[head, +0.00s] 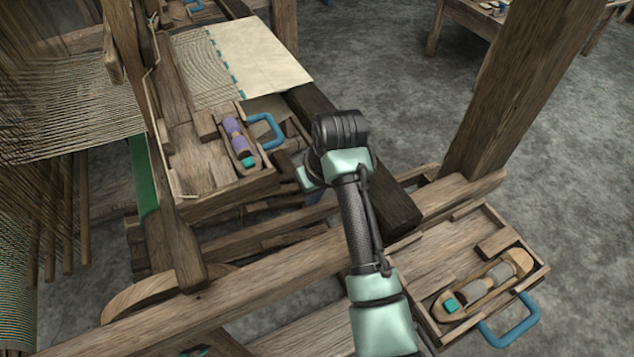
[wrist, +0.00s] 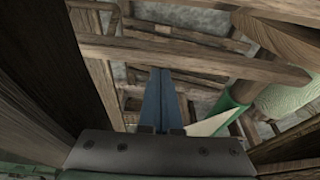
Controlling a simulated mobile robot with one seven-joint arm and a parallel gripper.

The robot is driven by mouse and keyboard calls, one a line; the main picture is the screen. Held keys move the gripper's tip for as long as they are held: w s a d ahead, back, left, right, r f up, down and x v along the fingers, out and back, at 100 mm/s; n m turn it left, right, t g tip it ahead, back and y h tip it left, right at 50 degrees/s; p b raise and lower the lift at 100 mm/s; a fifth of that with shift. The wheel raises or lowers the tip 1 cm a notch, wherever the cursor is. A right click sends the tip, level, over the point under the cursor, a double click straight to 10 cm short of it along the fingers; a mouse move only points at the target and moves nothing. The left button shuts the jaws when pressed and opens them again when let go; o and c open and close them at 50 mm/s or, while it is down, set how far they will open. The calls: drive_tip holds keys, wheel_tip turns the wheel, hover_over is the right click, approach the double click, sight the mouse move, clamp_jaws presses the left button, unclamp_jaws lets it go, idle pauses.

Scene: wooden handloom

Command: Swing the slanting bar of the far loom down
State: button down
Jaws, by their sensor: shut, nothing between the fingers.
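A wooden loom frame fills the left and middle of the head view. A slanting wooden upright (head: 160,170) stands at its left, beside a green strip; I cannot tell for sure whether this is the slanting bar of the task. My gripper (wrist: 161,98) shows in the wrist view as two blue fingers, shut together and empty. They point in among the loom's timbers, below a crosswise beam (wrist: 200,62), with no clear contact. In the head view, my arm reaches over the front rail and hides most of the gripper.
A tray with a purple-wound shuttle (head: 236,140) sits left of my arm, another with a grey-wound shuttle (head: 487,284) at lower right. A dark beam (head: 390,207) runs close beside my arm. A thick post (head: 520,90) stands at right. Open floor (head: 385,75) lies beyond.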

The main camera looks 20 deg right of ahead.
sight(309, 213)
drive_tip(key=shift+a+f, duration=0.1)
drive_tip(key=shift+f, duration=0.95)
drive_tip(key=shift+a+f, duration=0.2)
drive_tip(key=shift+f, duration=0.5)
drive_tip(key=shift+a+f, duration=0.15)
drive_tip(key=shift+f, duration=0.55)
drive_tip(key=shift+r, duration=0.1)
drive_tip(key=shift+r+p, duration=0.45)
drive_tip(key=shift+r, duration=0.05)
wheel_tip(309, 213, up, 3)
drive_tip(key=p, duration=0.3)
drive_tip(key=shift+a+r+p, duration=0.1)
drive_tip(key=shift+r+p, duration=0.05)
drive_tip(key=shift+p, duration=0.15)
drive_tip(key=v, duration=0.9)
drive_tip(key=shift+a+r, duration=0.25)
drive_tip(key=shift+a, duration=0.4)
